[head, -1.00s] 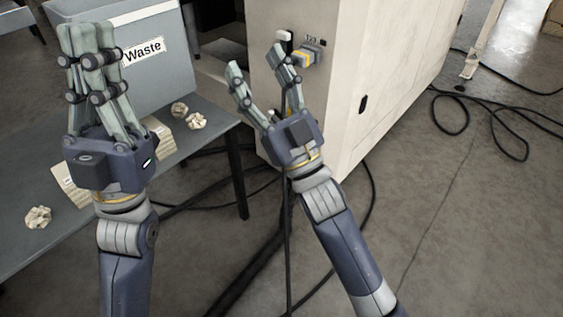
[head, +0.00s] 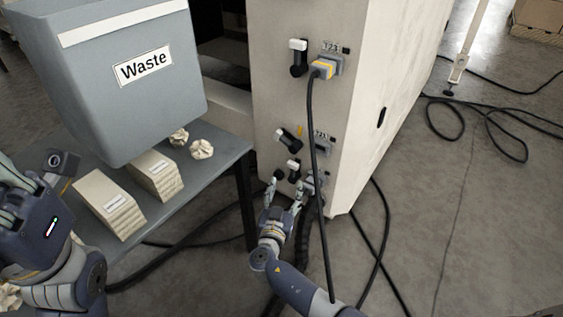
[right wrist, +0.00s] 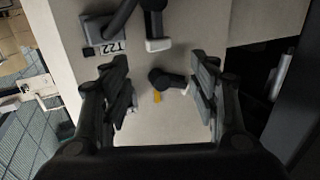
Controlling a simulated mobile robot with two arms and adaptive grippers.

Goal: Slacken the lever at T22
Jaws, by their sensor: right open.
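The T22 label (right wrist: 110,47) shows in the right wrist view beside a black lever with a white tip (right wrist: 157,44). In the head view this is the lowest lever (head: 293,166) on the machine's front, white tip up. A second black lever (head: 288,139), tilted, sits just above it with a yellow mark beside it; it also shows in the right wrist view (right wrist: 168,81), between my fingers in the picture. My right gripper (head: 286,186) is open and empty, low at the panel near the T22 lever. My left gripper (head: 14,196) is partly cut off at the left edge.
A top lever (head: 298,58) has a yellow-banded plug (head: 322,69) beside it; its black cable hangs down past the lower levers. A plug (head: 311,184) sits right of the T22 lever. The Waste bin (head: 170,103) and table (head: 228,150) stand left. Cables lie on the floor.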

